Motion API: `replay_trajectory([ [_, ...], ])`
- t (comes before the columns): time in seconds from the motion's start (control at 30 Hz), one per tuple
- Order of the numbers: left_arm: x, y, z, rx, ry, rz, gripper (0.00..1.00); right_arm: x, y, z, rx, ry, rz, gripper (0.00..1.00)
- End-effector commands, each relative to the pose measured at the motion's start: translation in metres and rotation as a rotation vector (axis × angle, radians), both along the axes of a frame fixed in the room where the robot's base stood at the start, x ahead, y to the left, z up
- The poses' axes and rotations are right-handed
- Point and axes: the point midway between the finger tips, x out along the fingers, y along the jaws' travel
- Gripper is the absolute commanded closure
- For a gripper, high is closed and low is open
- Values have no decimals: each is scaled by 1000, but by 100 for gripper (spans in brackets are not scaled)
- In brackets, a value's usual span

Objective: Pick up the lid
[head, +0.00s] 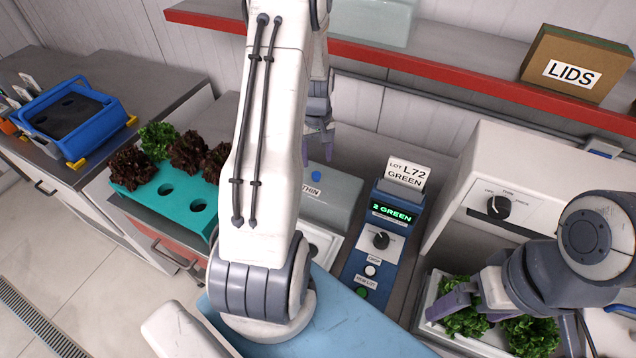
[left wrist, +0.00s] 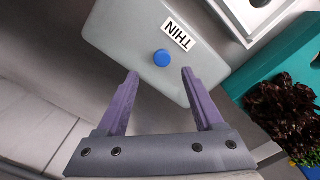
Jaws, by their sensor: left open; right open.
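The lid (head: 342,196) is a grey, rounded-edge cover with a blue knob (head: 316,176) and a THIN label, partly hidden behind my left arm. In the left wrist view the lid (left wrist: 125,35) fills the upper middle, with its blue knob (left wrist: 162,58) just beyond and between the fingertips. My left gripper (head: 318,150) is open and empty, with its purple fingers pointing towards the lid; it also shows in the left wrist view (left wrist: 160,75). My right gripper (head: 499,330) is open above green lettuce at the lower right; whether it touches the leaves is unclear.
A teal tray (head: 150,197) with dark red and green lettuce stands left of the lid. A blue control box (head: 357,263) reading 2 GREEN stands to its right. A red-edged shelf (head: 440,72) bears a LIDS box (head: 545,50). A white tray (head: 428,328) holds green lettuce.

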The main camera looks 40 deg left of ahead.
Motion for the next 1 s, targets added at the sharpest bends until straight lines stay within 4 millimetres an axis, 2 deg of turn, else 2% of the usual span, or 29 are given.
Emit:
replay_trajectory([
  [0.17,-2,-2,-10,-2,3,-1,31,0,0,8,0,0,1,0],
  [0.33,-6,-3,-31,-3,5,-1,31,0,0,26,0,0,4,0],
  [0.5,-5,-2,-52,-2,2,-1,31,0,0,31,0,0,5,0],
  [0.8,-5,-2,-58,0,0,-1,31,0,0,31,0,0,5,0],
  [0.83,-5,-2,-58,0,0,-1,35,0,0,31,0,0,5,0],
  [0.97,-5,-2,-58,0,0,-1,85,0,0,31,0,0,5,0],
  [1.0,-5,-2,-57,0,0,-1,100,0,0,31,0,0,5,0],
])
